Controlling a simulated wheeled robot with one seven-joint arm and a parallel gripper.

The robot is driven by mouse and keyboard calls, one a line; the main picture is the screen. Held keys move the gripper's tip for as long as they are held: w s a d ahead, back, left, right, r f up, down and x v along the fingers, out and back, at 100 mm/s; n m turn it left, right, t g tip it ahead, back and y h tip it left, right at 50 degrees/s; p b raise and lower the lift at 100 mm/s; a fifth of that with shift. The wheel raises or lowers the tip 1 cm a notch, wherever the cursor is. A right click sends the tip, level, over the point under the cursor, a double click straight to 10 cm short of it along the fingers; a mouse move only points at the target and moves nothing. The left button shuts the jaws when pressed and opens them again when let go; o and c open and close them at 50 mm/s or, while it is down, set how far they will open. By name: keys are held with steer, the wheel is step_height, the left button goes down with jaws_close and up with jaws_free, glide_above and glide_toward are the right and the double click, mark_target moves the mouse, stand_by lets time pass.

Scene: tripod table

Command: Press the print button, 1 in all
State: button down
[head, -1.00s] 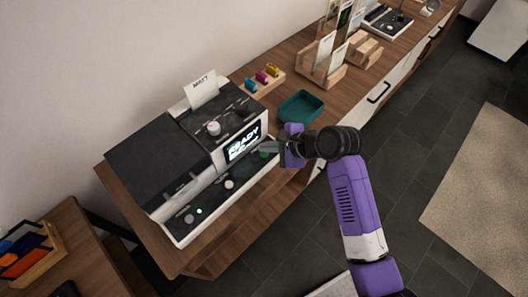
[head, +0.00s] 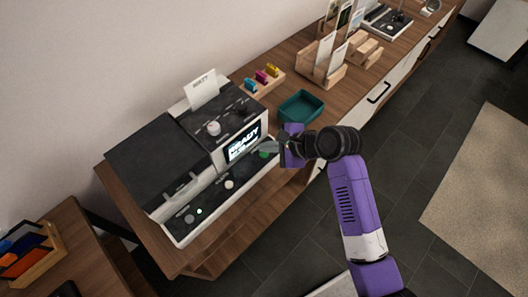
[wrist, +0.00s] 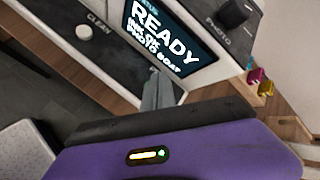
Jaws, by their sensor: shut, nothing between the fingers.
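The printer (head: 170,160) is a black and white machine on a wooden counter, with a lit screen (head: 243,145) reading READY. A green button (head: 264,155), which looks like the print button, sits on the dark front strip below the screen's right side. My gripper (head: 271,147) is shut and empty, its fingertips just above and beside the green button in the head view. In the wrist view the closed fingers (wrist: 155,88) point at the front strip below the screen (wrist: 165,38). They hide the green button there, so I cannot tell whether they touch it.
Other pale buttons, one labelled CLEAN (wrist: 84,32), sit left along the strip. A dark knob (wrist: 233,12) is near PHOTO. A teal tray (head: 301,107) stands right of the printer, with coloured cartridges (head: 262,77) on a wooden block behind it.

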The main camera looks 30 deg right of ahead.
mark_target(267, 155)
steer(key=shift+f, duration=0.15)
steer(key=shift+f, duration=0.3)
steer(key=shift+f, duration=0.45)
stand_by(0.9)
steer(key=shift+r, duration=0.1)
steer(key=shift+r+p, duration=0.85)
steer(key=shift+p, duration=0.55)
step_height(267, 155, up, 5)
steer(key=p, duration=0.5)
stand_by(0.5)
